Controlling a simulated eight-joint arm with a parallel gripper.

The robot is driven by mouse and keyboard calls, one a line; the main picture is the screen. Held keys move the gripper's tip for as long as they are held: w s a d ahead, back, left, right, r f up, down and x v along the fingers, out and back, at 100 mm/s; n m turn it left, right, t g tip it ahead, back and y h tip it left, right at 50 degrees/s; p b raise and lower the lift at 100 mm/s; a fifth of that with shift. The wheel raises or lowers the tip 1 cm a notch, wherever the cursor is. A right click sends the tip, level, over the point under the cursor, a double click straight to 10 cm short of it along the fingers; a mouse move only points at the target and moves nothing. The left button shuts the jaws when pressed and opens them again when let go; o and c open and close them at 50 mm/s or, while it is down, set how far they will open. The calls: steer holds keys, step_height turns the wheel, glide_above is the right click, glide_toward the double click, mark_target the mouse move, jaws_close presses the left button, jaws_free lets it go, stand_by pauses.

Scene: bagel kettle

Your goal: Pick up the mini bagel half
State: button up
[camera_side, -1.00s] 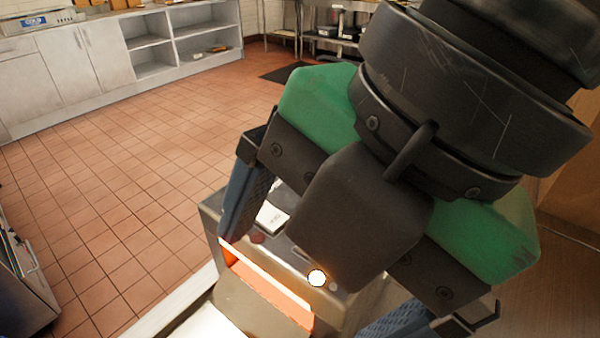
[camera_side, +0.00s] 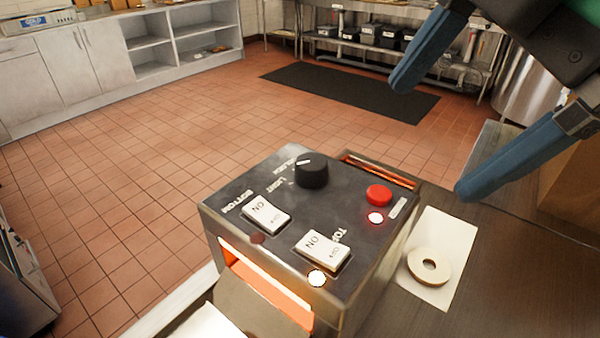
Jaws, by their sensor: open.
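The mini bagel half (camera_side: 416,264) is a pale, flat ring with a dark centre hole. It lies on a white sheet (camera_side: 450,237) on the counter, just right of the toaster. My gripper (camera_side: 428,140) is at the upper right, with two blue fingers spread wide apart and nothing between them. It is above the counter, up and to the right of the bagel half in the picture, and not touching it. Most of the gripper's body is cut off by the frame's edge.
A metal toaster (camera_side: 375,275) with glowing slots, a black knob (camera_side: 311,171), white switches and a red button (camera_side: 379,195) stands left of the bagel half. A brown box-like surface (camera_side: 575,190) is at the right edge. Bare counter (camera_side: 500,290) lies right of the sheet.

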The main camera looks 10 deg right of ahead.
steer(key=w+d+f+m+t+h, duration=0.2)
steer(key=d+f+m, duration=0.6)
steer(key=d+m, duration=0.2)
steer(key=w+d+f+m+t+h, duration=0.1)
steer(key=d+f+m+t+h, duration=0.1)
steer(key=d+f+m, duration=0.7)
steer(key=d+m, duration=0.1)
steer(key=d, duration=0.2)
steer(key=shift+w+d, duration=0.3)
steer(key=shift+w, duration=0.05)
steer(key=shift+r, duration=0.1)
